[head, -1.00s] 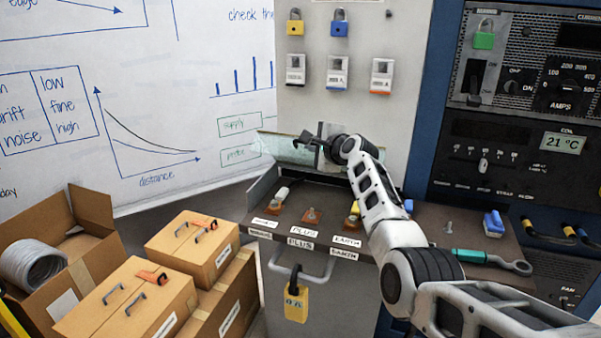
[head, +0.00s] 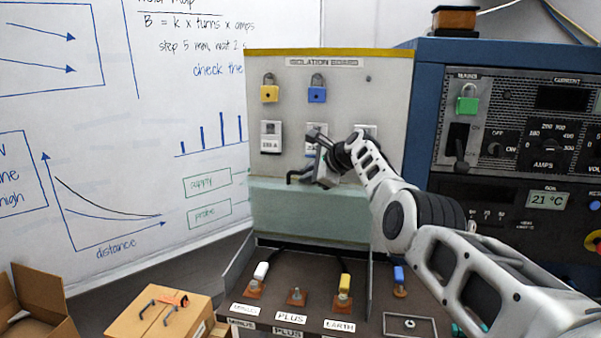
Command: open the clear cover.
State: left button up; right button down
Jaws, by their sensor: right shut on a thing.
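The clear cover (head: 285,212) is a pale green see-through panel. It stands raised, roughly upright, at the back of the terminal box (head: 325,292), in front of the isolation board. My right gripper (head: 312,176) is at the cover's upper edge and shut on it; the exact grip is partly hidden by the fingers. The terminals below are exposed, with labels reading MINUS, PLUS and EARTH. My left gripper is out of view.
The isolation board (head: 345,85) behind carries a yellow padlock (head: 269,93), a blue padlock (head: 317,95) and tags. An instrument rack (head: 416,110) stands at the right. A cardboard box (head: 158,318) is at the lower left.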

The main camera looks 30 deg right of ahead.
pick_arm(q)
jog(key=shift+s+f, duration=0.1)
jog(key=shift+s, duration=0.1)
pick_arm(e)
jog(key=shift+s+f, duration=0.1)
jog(key=shift+f, duration=0.05)
jog(key=c, duration=1.8)
grip_release()
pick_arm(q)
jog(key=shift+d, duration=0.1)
pick_arm(e)
jog(key=shift+o, duration=0.2)
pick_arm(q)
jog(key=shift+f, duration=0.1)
pick_arm(e)
jog(key=shift+s+d, duration=0.15)
pick_arm(q)
jog(key=b, duration=0.1)
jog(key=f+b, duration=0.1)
jog(key=b, duration=0.1)
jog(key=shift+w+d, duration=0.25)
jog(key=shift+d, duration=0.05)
pick_arm(e)
jog(key=v, duration=1.5)
jog(key=shift+r, duration=0.6)
jog(key=shift+s, duration=0.1)
